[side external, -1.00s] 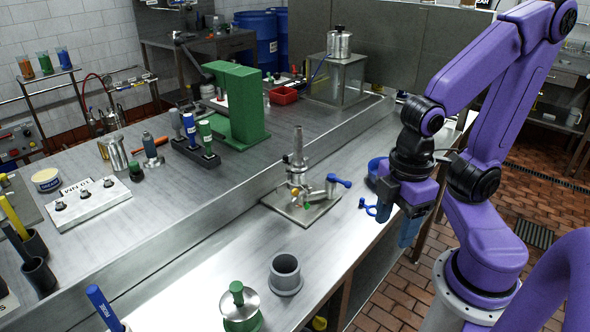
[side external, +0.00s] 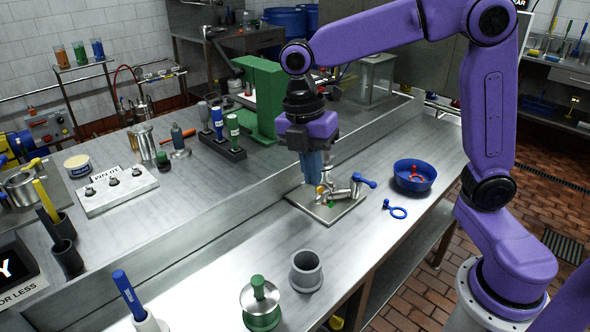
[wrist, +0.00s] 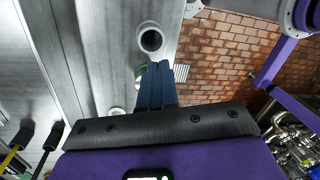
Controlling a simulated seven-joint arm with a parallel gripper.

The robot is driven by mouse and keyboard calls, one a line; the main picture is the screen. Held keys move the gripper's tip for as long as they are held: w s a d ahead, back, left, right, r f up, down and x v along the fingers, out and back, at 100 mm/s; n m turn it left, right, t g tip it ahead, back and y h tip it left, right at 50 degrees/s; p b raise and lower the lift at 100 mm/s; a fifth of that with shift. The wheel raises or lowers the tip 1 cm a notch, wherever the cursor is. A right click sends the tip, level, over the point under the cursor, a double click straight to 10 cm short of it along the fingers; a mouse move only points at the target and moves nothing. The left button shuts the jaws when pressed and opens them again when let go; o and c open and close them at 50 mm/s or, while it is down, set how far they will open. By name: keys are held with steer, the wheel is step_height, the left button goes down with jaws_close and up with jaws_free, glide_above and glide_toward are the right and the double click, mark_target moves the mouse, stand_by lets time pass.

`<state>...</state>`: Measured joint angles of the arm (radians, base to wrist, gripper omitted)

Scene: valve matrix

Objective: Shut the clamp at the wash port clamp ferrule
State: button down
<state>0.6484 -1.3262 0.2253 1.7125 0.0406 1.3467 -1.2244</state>
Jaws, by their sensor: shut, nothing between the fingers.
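The grey metal valve assembly (side external: 342,193) stands on a square plate (side external: 340,213) on the bench. A blue lever handle (side external: 364,181) sticks out on its right, and small yellow and green parts show low on it. I cannot tell which part is the wash port clamp. My gripper (side external: 313,180) points down over the left side of the assembly and hides its upright pipe. Its blue fingers are together and empty; they also show in the wrist view (wrist: 157,85). Whether they touch the assembly is unclear.
A blue ring with a handle (side external: 397,212) lies right of the plate, near a blue bowl (side external: 414,187) holding a red part. A grey cup (side external: 306,283) and a green-based piece with a metal disc (side external: 261,318) stand in front. A green stand (side external: 263,100) rises behind.

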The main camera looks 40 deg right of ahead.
steer(key=w+d+f+n+g, duration=0.1)
steer(key=w+d+n, duration=0.25)
steer(key=w, duration=0.35)
steer(key=w+d+n+g+y, duration=0.1)
steer(key=w+d+n, duration=0.2)
steer(key=w+n, duration=0.3)
steer(key=w+d+f+n+g, duration=0.1)
steer(key=w+d+n, duration=0.25)
steer(key=w, duration=0.55)
steer(key=s+f, duration=0.8)
steer(key=f, duration=0.1)
steer(key=shift+a, duration=0.3)
steer(key=shift+s+f, duration=0.1)
steer(key=shift+s, duration=0.05)
